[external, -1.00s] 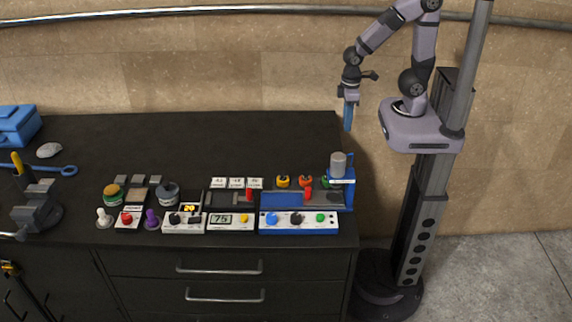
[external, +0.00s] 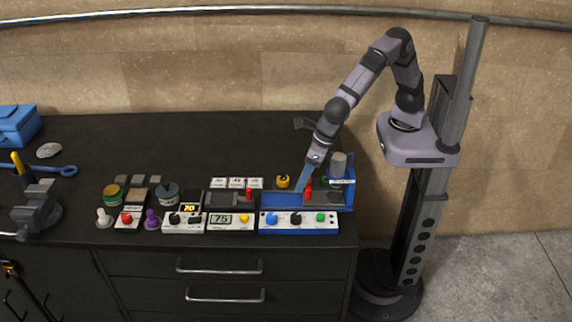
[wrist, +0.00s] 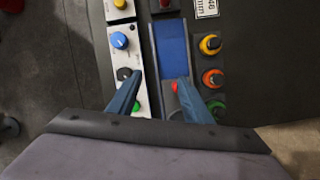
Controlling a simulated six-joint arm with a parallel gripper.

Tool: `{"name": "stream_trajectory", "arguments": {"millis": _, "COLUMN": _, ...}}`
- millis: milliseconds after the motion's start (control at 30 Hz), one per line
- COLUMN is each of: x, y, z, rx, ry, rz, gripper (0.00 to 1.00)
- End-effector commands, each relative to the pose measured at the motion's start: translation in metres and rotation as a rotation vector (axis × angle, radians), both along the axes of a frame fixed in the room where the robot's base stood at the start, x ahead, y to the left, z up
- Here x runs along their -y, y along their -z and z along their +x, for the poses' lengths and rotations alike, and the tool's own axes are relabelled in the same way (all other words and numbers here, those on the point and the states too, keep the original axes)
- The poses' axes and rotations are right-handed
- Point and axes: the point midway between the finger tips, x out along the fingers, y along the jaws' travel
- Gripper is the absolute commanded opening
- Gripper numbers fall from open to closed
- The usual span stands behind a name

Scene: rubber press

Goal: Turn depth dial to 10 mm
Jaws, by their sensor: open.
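The press's white control panel (external: 262,229) has a blue knob (external: 271,218), a black knob (external: 297,217) and a green button (external: 320,217). I cannot read which knob is the depth dial or its setting. In the wrist view the blue knob (wrist: 119,40) is clear, while the black knob (wrist: 124,73) and green button (wrist: 134,87) are near the left finger. My gripper (external: 301,190) is tilted over the press, fingers down. The wrist view shows it (wrist: 160,78) open and empty, its fingers apart on either side of the blue press bed (wrist: 173,45).
A red handle (external: 308,192) stands close beside my fingers. The grey press cylinder (external: 338,164) rises to the right. A yellow knob-like piece (wrist: 210,44) and an orange one (wrist: 213,78) sit behind the bed.

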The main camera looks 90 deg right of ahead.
Motion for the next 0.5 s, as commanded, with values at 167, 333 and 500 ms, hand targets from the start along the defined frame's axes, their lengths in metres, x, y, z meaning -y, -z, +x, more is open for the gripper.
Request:
{"name": "stream_trajectory", "arguments": {"millis": 167, "x": -0.056, "y": 0.007, "z": -0.007, "rx": 0.042, "ry": -0.337, "rz": -0.091, "gripper": 0.45}}
{"name": "stream_trajectory", "arguments": {"millis": 333, "x": -0.075, "y": 0.006, "z": -0.011, "rx": 0.062, "ry": -0.465, "rz": -0.127, "gripper": 0.45}}
{"name": "stream_trajectory", "arguments": {"millis": 500, "x": -0.077, "y": 0.007, "z": -0.011, "rx": 0.064, "ry": -0.48, "rz": -0.133, "gripper": 0.45}}
